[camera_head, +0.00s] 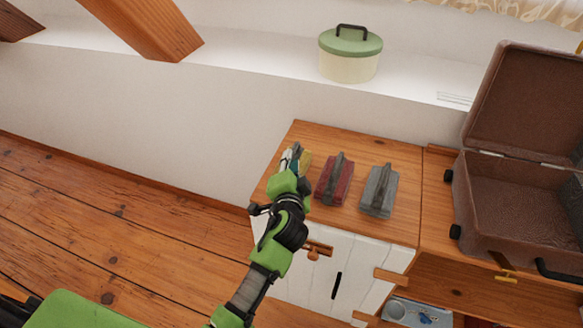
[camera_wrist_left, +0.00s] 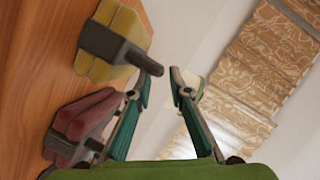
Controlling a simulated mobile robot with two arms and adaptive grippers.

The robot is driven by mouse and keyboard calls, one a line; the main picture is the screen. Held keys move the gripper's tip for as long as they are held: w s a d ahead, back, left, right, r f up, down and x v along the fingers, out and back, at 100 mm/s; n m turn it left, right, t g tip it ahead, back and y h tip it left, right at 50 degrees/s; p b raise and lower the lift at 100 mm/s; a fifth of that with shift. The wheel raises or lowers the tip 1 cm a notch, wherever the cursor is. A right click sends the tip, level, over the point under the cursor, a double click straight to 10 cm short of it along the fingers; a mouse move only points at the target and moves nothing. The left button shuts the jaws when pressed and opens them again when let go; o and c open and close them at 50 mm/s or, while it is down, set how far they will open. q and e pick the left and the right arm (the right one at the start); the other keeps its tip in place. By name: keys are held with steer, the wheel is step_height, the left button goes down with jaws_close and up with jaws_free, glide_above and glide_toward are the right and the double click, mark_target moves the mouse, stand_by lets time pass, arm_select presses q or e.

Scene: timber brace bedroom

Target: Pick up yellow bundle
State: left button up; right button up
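The yellow bundle (camera_head: 306,161) lies on the wooden cabinet top, mostly hidden by my left gripper in the head view. In the left wrist view the yellow bundle (camera_wrist_left: 116,38) shows at upper left, with a dark grey band and handle pointing toward the fingers. My left gripper (camera_head: 290,156) is over the cabinet's left part. In the wrist view its two fingers (camera_wrist_left: 162,78) are apart with nothing between them; the handle's end is close to the left finger. I cannot tell whether they touch. My right gripper is not in view.
A red bundle (camera_head: 334,182) and a grey bundle (camera_head: 379,190) lie to the right on the same cabinet top (camera_head: 408,222). An open brown suitcase (camera_head: 505,195) stands further right. A cream pot with green lid (camera_head: 350,60) sits on the ledge behind.

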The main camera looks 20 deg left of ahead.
mark_target(293, 148)
arm_select(q)
steer(key=shift+d+x, duration=0.2)
steer(key=shift+x, duration=2.85)
steer(key=shift+r, duration=0.15)
jaws_close()
